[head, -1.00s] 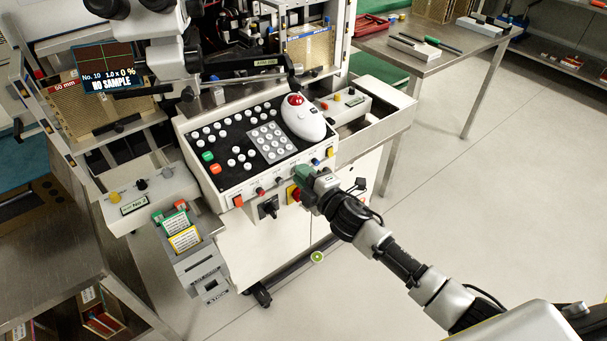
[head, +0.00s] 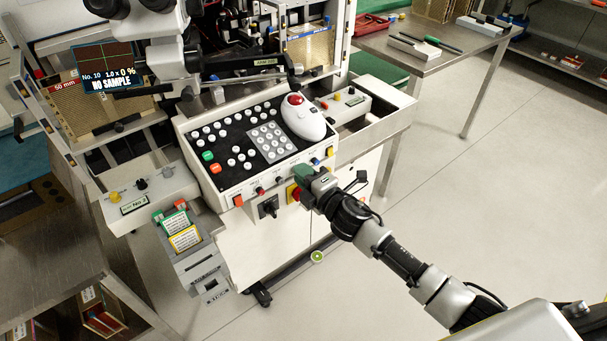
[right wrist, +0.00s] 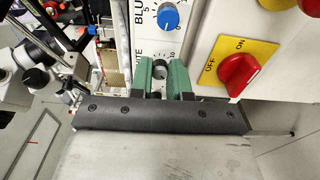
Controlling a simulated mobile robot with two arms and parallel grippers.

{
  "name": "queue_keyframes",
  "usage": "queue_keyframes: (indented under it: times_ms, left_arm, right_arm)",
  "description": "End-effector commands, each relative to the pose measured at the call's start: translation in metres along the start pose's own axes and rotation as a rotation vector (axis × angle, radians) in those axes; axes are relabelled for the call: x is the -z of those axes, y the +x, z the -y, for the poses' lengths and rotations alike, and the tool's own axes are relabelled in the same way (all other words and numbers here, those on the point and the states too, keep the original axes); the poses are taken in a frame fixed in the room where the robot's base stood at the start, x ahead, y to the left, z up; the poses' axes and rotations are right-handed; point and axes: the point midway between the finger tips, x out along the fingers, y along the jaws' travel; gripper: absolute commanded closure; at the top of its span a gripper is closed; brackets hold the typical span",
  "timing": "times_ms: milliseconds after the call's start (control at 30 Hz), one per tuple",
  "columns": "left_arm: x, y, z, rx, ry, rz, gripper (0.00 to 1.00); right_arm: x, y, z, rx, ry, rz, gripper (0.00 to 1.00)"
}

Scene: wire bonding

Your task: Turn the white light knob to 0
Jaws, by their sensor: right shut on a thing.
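My right gripper (head: 304,175) is at the front panel of the bonding machine (head: 236,183), below the keypad. The right wrist view shows its two green fingers (right wrist: 166,80) closed around the white light knob (right wrist: 160,70), under a partly covered label ending in "ITE". The fingers hide most of the knob and its dial, so I cannot read its setting. A "10" shows on the dial beside the fingers. My left gripper is not in view.
A blue knob (right wrist: 168,18) sits close to the fingers. A red rotary switch (right wrist: 239,75) on a yellow ON/OFF plate is to the right. A white trackball mouse (head: 303,120) rests on the console above.

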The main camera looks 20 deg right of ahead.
Motion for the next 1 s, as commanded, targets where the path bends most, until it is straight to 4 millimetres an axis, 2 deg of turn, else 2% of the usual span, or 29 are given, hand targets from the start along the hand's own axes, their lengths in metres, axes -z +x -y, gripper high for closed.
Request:
queue_keyframes:
  times_ms: [33,167,433,533,667,800,1000]
  left_arm:
    - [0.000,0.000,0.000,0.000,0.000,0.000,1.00]
    - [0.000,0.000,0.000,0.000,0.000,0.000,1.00]
    - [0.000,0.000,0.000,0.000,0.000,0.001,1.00]
    - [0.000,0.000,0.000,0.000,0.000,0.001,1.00]
    - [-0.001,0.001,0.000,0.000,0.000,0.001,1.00]
    - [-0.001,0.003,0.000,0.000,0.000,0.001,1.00]
    - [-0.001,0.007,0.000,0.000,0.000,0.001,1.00]
  right_arm:
    - [0.001,0.000,0.000,0.000,0.000,-0.002,0.79]
    - [0.001,0.000,0.000,0.000,0.000,-0.001,0.59]
    - [0.000,-0.001,0.000,0.000,0.001,-0.001,0.57]
    - [0.000,-0.006,0.001,0.002,0.001,0.000,0.57]
    - [0.000,-0.026,0.002,0.003,0.001,-0.001,0.57]
    - [0.001,-0.057,0.003,0.003,0.001,-0.002,0.57]
    - [0.001,-0.091,0.002,0.003,0.001,-0.002,0.57]
